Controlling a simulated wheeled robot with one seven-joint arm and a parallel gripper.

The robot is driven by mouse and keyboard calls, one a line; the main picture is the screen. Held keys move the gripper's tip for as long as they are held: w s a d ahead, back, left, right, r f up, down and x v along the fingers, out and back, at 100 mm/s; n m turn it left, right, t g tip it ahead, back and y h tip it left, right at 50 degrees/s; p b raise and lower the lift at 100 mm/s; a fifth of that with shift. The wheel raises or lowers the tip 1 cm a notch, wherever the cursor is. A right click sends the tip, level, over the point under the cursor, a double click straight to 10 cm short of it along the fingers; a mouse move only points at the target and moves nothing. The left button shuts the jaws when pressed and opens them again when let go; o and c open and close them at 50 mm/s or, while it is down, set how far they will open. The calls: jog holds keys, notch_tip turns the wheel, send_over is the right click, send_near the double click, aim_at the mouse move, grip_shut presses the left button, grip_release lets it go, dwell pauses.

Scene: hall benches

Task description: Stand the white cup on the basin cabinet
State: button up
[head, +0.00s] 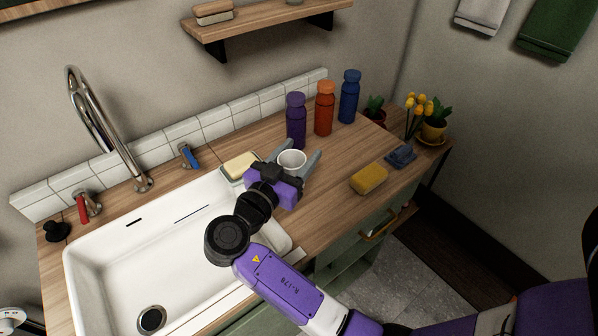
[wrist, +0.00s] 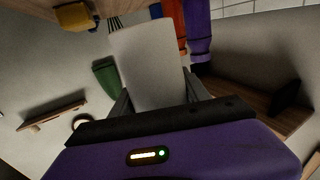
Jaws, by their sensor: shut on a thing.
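The white cup (head: 291,160) is held between the fingers of my gripper (head: 300,153), its open rim facing up in the head view. In the wrist view the cup (wrist: 150,65) fills the space between the two fingers (wrist: 158,98). The basin cabinet has a wooden top (head: 335,200) and a green front. The cup shows over this top, right of the white basin (head: 200,210). My gripper hides the cup's lower part, so I cannot tell whether it touches the wood.
Purple (head: 296,122), orange (head: 325,108) and blue (head: 349,97) bottles stand behind the cup. A soap bar (head: 240,165) in a dish lies left of it. A yellow sponge (head: 369,179) and blue cloth (head: 400,157) lie to the right. Bare wood shows between bottles and sponge.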

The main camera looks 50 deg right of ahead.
jog(key=shift+f, duration=3.25)
jog(key=shift+f, duration=0.1)
jog(key=o, duration=1.4)
jog(key=shift+r, duration=0.25)
jog(key=a, duration=0.2)
jog(key=a+b, duration=0.1)
jog(key=a, duration=0.4)
jog(key=shift+s+a+f+b, duration=0.15)
jog(key=shift+s+b, duration=0.15)
jog(key=shift+s, duration=0.1)
